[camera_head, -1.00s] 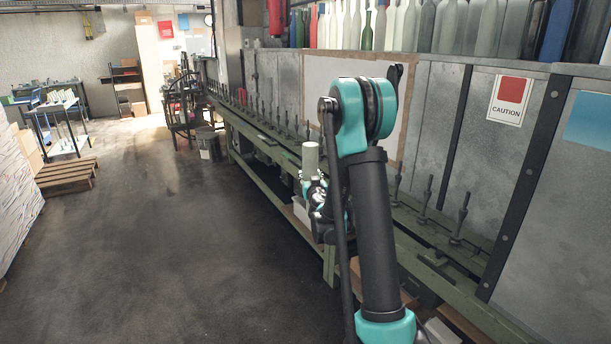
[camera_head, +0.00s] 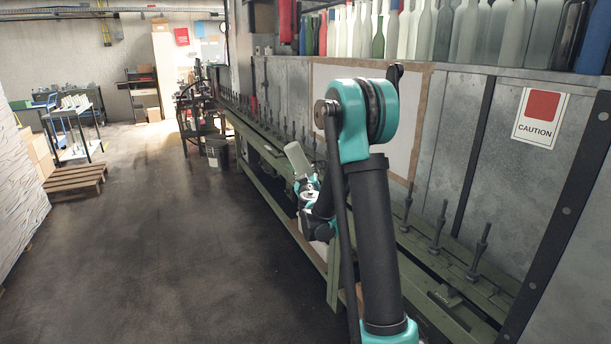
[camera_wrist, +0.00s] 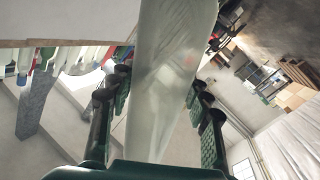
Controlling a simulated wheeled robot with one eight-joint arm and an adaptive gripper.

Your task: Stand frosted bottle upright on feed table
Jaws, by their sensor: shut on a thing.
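The frosted bottle (camera_head: 298,158) is pale and whitish, held in the air and tilted to the upper left in the head view. In the wrist view its translucent body (camera_wrist: 172,75) runs up between the fingers and out of the top of the picture. In the head view my gripper (camera_head: 304,186) is small and partly hidden by my arm. A table with a pale top and several bottles (camera_head: 74,110) stands far left. I cannot tell whether this is the feed table.
A long green bench (camera_head: 330,250) with a row of dark spindles (camera_head: 437,226) runs along the right, by grey panels. Several bottles stand on the ledge above. The middle floor is clear.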

